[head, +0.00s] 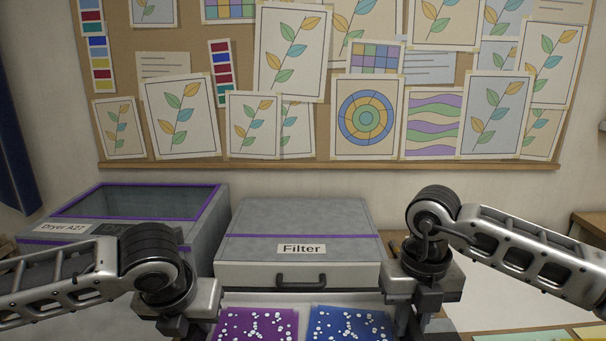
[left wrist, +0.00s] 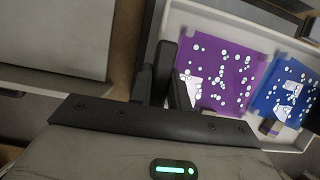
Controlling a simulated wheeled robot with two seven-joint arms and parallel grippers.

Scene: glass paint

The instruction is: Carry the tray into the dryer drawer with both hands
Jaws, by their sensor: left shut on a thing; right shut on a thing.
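The white tray (left wrist: 208,18) carries a purple sheet (head: 258,325) and a blue sheet (head: 352,325), both dotted with white spots. In the head view its near part is cut off by the bottom edge. My left gripper (head: 200,328) is shut on the tray's left side; its dark fingers also show at the rim in the left wrist view (left wrist: 170,75). My right gripper (head: 405,320) is shut on the tray's right side. The dryer (head: 140,205), labelled "Dryer A27", stands at the left with a purple-framed window on top. My left arm hides its front; no drawer is clearly visible.
A grey box labelled "Filter" (head: 340,255) with a dark front handle (head: 300,280) stands just beyond the tray, right of the dryer. A pinboard of pictures (head: 230,25) covers the wall behind. Coloured sheets (head: 525,336) lie at the lower right.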

